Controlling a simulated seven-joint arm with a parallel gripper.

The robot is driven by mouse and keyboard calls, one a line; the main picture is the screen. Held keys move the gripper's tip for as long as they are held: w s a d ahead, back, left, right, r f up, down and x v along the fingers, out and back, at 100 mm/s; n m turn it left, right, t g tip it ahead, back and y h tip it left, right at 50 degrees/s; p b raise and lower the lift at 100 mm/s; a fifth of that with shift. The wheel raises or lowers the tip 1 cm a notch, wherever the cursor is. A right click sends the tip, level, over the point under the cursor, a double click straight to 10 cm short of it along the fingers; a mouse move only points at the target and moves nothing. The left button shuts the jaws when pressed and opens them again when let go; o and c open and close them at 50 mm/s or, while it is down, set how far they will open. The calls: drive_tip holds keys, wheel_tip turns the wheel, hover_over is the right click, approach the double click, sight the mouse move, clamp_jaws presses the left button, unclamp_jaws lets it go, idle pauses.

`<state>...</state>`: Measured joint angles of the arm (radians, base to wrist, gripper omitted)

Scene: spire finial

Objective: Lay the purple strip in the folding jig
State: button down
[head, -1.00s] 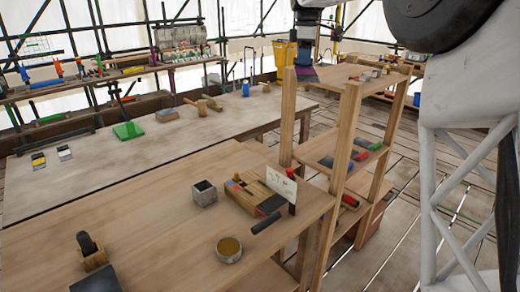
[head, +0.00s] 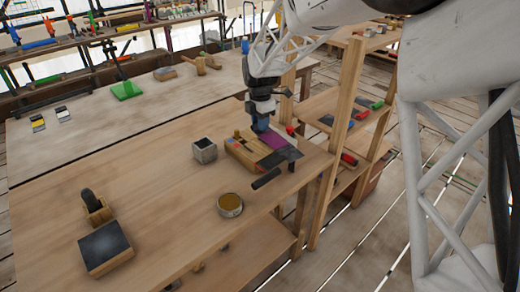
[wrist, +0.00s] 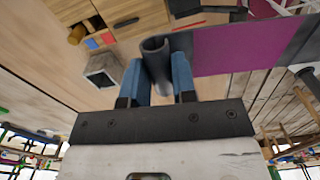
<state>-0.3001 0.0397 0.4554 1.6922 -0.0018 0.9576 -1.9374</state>
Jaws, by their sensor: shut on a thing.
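My gripper (head: 262,128) points down over the wooden folding jig (head: 240,152) at the table's right side. In the wrist view its blue fingers (wrist: 158,80) are closed around a dark, tube-like piece, which seems to be part of the purple strip. The purple strip (head: 272,137) lies flat beside the fingers, over the jig's right part. It also shows in the wrist view (wrist: 240,45), reaching right from the fingers, with a dark grey part at its right end. I cannot tell whether the strip touches the jig. The fingers and arm hide part of both.
A grey open cube (head: 204,151) stands left of the jig. A round tin (head: 230,205) and a dark bar (head: 265,179) lie in front. A wooden shelf post (head: 340,125) rises to the right.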

drive_tip(key=s+a+f+n, duration=0.1)
drive_tip(key=s+f, duration=0.2)
drive_tip(key=f, duration=0.2)
drive_tip(key=shift+s+a, duration=0.2)
drive_tip(key=shift+s, duration=0.15)
drive_tip(key=shift+w, duration=0.15)
drive_tip(key=w+a, duration=0.1)
drive_tip(key=w, duration=0.4)
drive_tip(key=w+a+f, duration=0.1)
drive_tip(key=w+a, duration=0.1)
drive_tip(key=w, duration=0.3)
drive_tip(key=w+a, duration=0.2)
drive_tip(key=w, duration=0.3)
drive_tip(key=shift+f, duration=0.2)
drive_tip(key=shift+f, duration=1.75)
drive_tip(key=shift+s+f, duration=0.1)
drive_tip(key=shift+f, duration=0.1)
